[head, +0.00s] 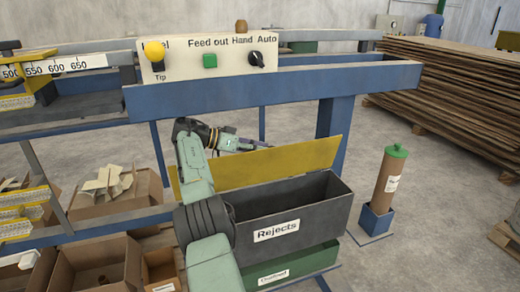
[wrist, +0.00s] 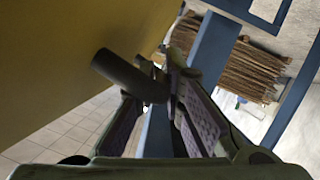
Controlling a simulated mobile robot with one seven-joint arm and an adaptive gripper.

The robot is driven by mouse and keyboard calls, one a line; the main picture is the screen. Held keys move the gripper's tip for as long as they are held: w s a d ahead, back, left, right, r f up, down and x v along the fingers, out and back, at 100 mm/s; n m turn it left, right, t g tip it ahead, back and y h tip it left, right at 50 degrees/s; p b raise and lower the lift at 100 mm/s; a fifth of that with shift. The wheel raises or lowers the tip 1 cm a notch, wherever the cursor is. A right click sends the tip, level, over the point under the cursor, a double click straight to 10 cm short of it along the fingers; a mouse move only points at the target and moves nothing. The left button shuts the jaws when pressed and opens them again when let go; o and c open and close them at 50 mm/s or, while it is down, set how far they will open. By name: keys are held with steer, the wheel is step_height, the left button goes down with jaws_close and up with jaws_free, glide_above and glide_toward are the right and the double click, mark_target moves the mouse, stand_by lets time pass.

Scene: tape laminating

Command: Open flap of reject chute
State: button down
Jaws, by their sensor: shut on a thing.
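The yellow flap (head: 280,164) stands slanted along the back of the grey bin labelled Rejects (head: 310,208). Its broad yellow face fills the upper left of the wrist view (wrist: 65,60). A dark round handle (wrist: 125,73) sticks out from the flap and ends at the fingertips. My gripper (head: 262,143) is at the flap's upper edge, on its far side, partly hidden by the flap. In the wrist view my gripper (wrist: 165,88) is shut on the handle, with a finger on either side.
A blue frame beam (head: 280,88) with a control panel (head: 210,56) runs above. A green bin (head: 290,265) sits below the Rejects bin. A brown tube with a green cap (head: 390,180) stands at right. Cardboard boxes (head: 115,190) lie at left.

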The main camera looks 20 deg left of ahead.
steer(key=shift+f, duration=0.1)
stand_by(0.3)
steer(key=c, duration=2)
jaws_free()
steer(key=shift+o, duration=0.2)
